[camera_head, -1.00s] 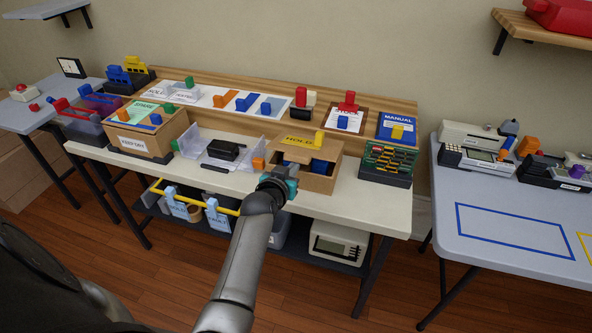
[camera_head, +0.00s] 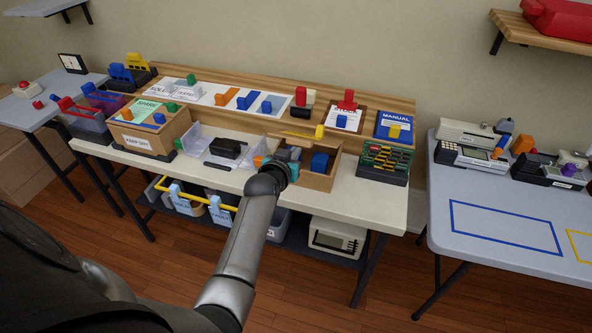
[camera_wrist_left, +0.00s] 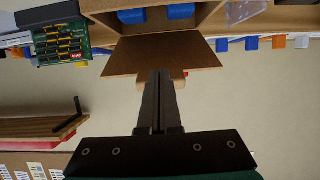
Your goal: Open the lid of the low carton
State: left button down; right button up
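The low carton (camera_head: 316,181) stands on the workbench, a brown box with a blue block (camera_head: 320,162) inside. In the left wrist view the lid (camera_wrist_left: 125,58) shows as a brown panel beside the open carton, which holds blue blocks (camera_wrist_left: 181,12). My left gripper (camera_head: 291,155) is at the left part of the carton opening. Its fingers (camera_wrist_left: 160,78) are together and overlap the lid's free edge in the wrist view; contact is unclear. My right gripper is out of view.
A taller carton (camera_head: 143,138) and a clear tray with a black device (camera_head: 227,148) stand to the left. A rack of green circuit boards (camera_head: 386,160) stands close on the right. A manual (camera_head: 396,125) leans behind. The right table (camera_head: 500,226) has free room.

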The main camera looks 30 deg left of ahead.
pick_arm(q)
jog(key=shift+r, duration=0.1)
jog(key=w+r+p, duration=0.2)
jog(key=r, duration=0.1)
jog(key=shift+a, duration=0.2)
dwell(0.4)
jog(key=shift+w+a+r+p, duration=0.15)
jog(key=shift+w+r+p, duration=0.3)
jog(key=shift+r+p, duration=0.25)
jog(key=shift+w+a+r+p, duration=0.2)
jog(key=shift+w+r+p, duration=0.1)
jog(key=shift+w+r, duration=0.45)
